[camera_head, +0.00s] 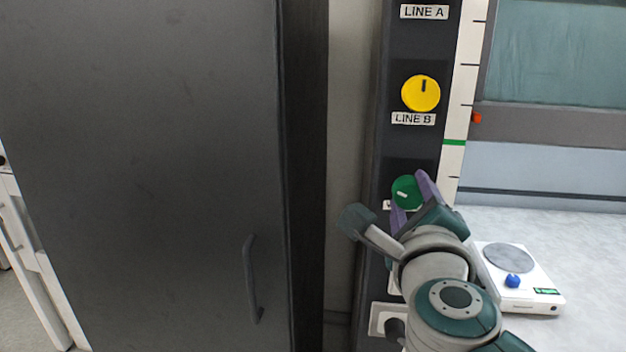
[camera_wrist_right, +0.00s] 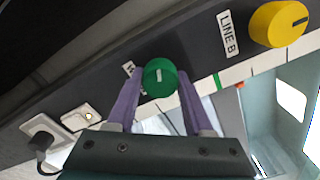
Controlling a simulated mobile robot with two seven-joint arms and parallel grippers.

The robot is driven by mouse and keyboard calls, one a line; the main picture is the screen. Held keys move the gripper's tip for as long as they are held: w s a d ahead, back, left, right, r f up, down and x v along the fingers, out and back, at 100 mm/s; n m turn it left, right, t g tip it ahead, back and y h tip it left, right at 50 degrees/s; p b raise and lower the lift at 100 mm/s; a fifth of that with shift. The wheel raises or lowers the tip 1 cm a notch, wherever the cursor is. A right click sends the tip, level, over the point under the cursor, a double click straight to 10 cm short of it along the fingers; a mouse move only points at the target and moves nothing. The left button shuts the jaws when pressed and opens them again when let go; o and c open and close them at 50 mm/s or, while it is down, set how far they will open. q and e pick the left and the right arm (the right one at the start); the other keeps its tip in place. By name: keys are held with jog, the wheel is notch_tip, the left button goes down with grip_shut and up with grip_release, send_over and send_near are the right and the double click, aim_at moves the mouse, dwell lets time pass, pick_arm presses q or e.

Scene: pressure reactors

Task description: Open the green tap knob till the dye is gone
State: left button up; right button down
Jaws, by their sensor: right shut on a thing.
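The green tap knob (camera_head: 404,191) sits low on the dark vertical panel (camera_head: 407,55); its pale mark lies nearly level in the head view. My right gripper (camera_head: 411,203) is shut on it, with one purple finger on either side. In the right wrist view the green knob (camera_wrist_right: 160,77) shows between the two fingertips of the gripper (camera_wrist_right: 159,84). The label by the green knob is mostly hidden by the gripper. I cannot make out any dye. My left gripper is not in view.
A yellow knob (camera_head: 421,93) labelled LINE B is above the green one. A white strip (camera_head: 464,75) with ticks and a green mark runs beside the panel. A hotplate (camera_head: 530,290) stands right of my arm. A dark cabinet door (camera_head: 150,150) fills the left.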

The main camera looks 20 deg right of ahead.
jog(key=shift+n+p, duration=0.45)
jog(key=shift+n, duration=0.65)
jog(key=shift+c, duration=1.5)
grip_release()
jog(key=p+v, duration=0.1)
jog(key=v, duration=0.9)
